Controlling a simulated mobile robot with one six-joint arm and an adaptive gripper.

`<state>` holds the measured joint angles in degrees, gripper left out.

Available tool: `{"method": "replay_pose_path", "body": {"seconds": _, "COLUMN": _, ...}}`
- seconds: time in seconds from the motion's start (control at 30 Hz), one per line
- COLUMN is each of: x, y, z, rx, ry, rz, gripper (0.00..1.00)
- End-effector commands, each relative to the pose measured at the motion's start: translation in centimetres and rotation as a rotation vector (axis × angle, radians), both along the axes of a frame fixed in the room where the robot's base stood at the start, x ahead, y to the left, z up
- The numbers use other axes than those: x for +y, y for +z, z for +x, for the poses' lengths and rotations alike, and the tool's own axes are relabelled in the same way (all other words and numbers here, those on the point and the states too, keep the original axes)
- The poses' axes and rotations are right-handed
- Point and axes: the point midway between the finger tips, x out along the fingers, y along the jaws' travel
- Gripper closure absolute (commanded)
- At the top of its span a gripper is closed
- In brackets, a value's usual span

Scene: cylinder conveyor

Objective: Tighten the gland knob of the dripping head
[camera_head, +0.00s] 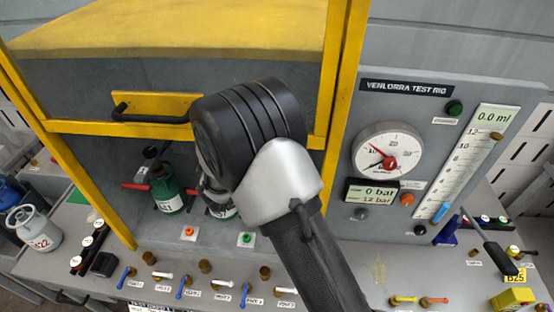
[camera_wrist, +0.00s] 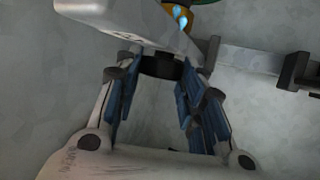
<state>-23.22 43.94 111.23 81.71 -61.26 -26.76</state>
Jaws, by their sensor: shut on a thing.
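In the wrist view my gripper (camera_wrist: 160,82) reaches up the picture, its blue-padded fingers on either side of a dark round knob (camera_wrist: 160,66), shut on it. Beside the knob is a pale grey body (camera_wrist: 110,12). Light blue drops show on a brass part (camera_wrist: 180,9) at the top edge. In the head view a green cylinder (camera_head: 168,192) with a red-handled head stands in the rig's bay. A second head (camera_head: 212,186) beside it is mostly hidden behind my arm, and my fingertips are hidden there too.
The bay's yellow frame (camera_head: 92,190) and the raised door with its black handle (camera_head: 150,117) surround the work. The gauge (camera_head: 388,150) is at right; the display (camera_head: 372,194) reads 0 bar. Small valves (camera_head: 183,287) line the front shelf. A grey cylinder (camera_head: 34,230) stands at left.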

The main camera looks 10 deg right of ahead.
Motion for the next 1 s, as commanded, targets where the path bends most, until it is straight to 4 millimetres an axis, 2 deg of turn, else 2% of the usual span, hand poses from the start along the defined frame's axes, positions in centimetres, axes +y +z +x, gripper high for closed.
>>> {"method": "replay_pose_path", "body": {"seconds": 0.2, "x": 0.0, "y": 0.1, "z": 0.1, "rx": -0.003, "ry": -0.001, "rz": -0.001, "gripper": 0.87}}
{"method": "replay_pose_path", "body": {"seconds": 0.23, "x": 0.0, "y": 0.1, "z": 0.1, "rx": -0.004, "ry": 0.0, "rz": -0.001, "gripper": 0.63}}
{"method": "replay_pose_path", "body": {"seconds": 0.53, "x": 0.0, "y": 0.1, "z": 0.1, "rx": -0.002, "ry": 0.001, "rz": 0.0, "gripper": 0.43}}
{"method": "replay_pose_path", "body": {"seconds": 0.87, "x": 0.1, "y": 0.1, "z": 0.0, "rx": -0.001, "ry": 0.002, "rz": 0.0, "gripper": 0.43}}
{"method": "replay_pose_path", "body": {"seconds": 1.0, "x": 1.1, "y": 0.6, "z": -0.8, "rx": -0.002, "ry": 0.006, "rz": 0.0, "gripper": 0.43}}
